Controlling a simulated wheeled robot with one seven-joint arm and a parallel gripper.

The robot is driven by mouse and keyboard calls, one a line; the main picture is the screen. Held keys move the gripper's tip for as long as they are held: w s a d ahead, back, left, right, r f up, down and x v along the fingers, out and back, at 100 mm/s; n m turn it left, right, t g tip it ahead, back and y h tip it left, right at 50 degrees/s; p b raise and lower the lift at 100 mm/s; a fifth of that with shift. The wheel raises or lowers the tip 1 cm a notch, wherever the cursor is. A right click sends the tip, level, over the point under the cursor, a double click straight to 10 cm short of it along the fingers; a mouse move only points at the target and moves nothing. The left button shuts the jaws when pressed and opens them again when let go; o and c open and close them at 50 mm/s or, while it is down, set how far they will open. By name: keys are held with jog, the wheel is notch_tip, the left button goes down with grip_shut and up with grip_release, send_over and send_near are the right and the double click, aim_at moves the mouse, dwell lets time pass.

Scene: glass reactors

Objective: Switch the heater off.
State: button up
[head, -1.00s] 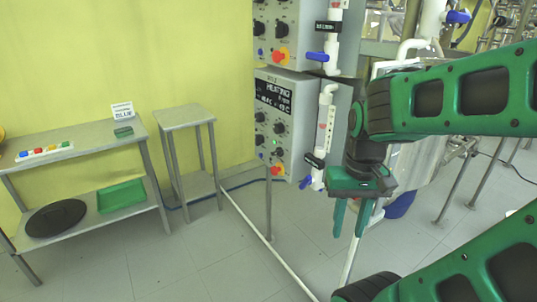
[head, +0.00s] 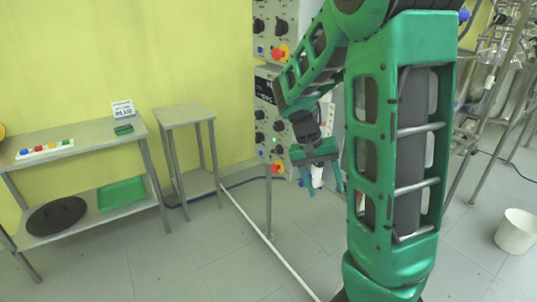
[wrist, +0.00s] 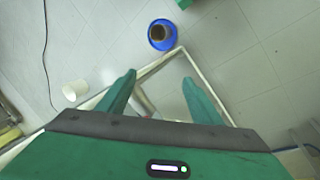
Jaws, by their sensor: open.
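The heater control box (head: 262,110) is on the frame right of the yellow wall in the head view. Its dark display (head: 263,92) is mostly hidden behind my arm, so its text cannot be read. Grey-black knobs (head: 260,127) run down its left part, with a red and yellow knob (head: 277,167) at the bottom. My gripper (head: 325,188) is open and points down, in the picture to the right of that red and yellow knob. The wrist view shows both fingers apart with nothing between the tips (wrist: 158,80).
A second control box (head: 268,30) with its own red and yellow knob (head: 279,54) is above. A small empty table (head: 184,115) stands left of the boxes. A white pipe (head: 262,240) crosses the floor. The wrist view shows a blue round container (wrist: 161,45) and white bucket (wrist: 75,89).

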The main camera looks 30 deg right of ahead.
jog(key=w+d+f+m+g+h, duration=0.1)
jog(key=w+f+h, duration=0.1)
jog(key=w, duration=0.3)
jog(key=w+d+f+h, duration=0.1)
jog(key=w+h, duration=0.1)
jog(key=w, duration=0.3)
jog(key=m+t+h, duration=0.1)
jog(key=t+h, duration=0.3)
jog(key=h, duration=0.7)
send_near(273, 151)
jog(key=d, duration=0.9)
jog(key=shift+w+r, duration=0.1)
jog(key=shift+r, duration=0.2)
jog(key=shift+a, duration=0.1)
jog(key=c, duration=1.1)
